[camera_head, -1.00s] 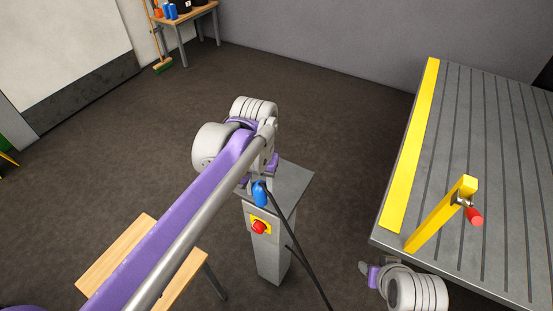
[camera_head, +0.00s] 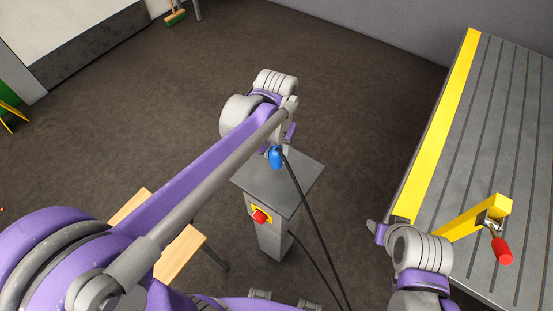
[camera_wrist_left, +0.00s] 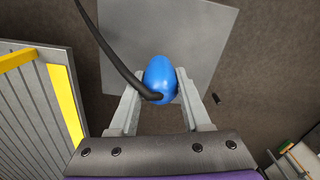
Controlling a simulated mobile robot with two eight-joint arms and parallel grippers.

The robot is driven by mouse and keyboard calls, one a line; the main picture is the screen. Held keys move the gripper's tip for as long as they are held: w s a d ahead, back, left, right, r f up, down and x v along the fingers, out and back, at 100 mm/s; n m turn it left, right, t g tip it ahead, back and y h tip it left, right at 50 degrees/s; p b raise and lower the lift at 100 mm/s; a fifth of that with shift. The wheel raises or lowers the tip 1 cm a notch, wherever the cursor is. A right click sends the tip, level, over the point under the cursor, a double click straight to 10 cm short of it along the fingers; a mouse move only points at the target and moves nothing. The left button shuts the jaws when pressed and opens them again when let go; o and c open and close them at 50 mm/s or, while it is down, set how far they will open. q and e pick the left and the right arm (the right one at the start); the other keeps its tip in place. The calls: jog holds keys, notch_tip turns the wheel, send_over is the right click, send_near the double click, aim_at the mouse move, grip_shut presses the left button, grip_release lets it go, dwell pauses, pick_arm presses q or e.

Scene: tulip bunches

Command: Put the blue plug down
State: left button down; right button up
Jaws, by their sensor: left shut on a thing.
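The blue plug (camera_head: 275,157) has a black cable trailing down from it. My left gripper (camera_head: 280,143) is over the grey top of a pedestal (camera_head: 300,180). In the left wrist view the blue plug (camera_wrist_left: 160,78) sits between the two fingers of my left gripper (camera_wrist_left: 160,88), which is shut on it. The pedestal top (camera_wrist_left: 200,30) lies below the plug in that view. I cannot tell the exact gap between plug and top. My right gripper (camera_head: 376,230) shows at the lower right beside the grooved table, and its fingers are too small to judge.
A red button on a yellow plate (camera_head: 260,216) is on the pedestal's front. The grooved grey table with a yellow strip (camera_head: 440,110) stands at right, with a yellow arm and red handle (camera_head: 502,250). A wooden bench (camera_head: 180,262) is at lower left.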

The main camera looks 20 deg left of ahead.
aim_at(276, 161)
pick_arm(q)
jog(key=shift+f, duration=1.8)
jog(key=shift+w+f, duration=0.1)
jog(key=shift+f, duration=0.15)
jog(key=shift+c, duration=1.8)
grip_release()
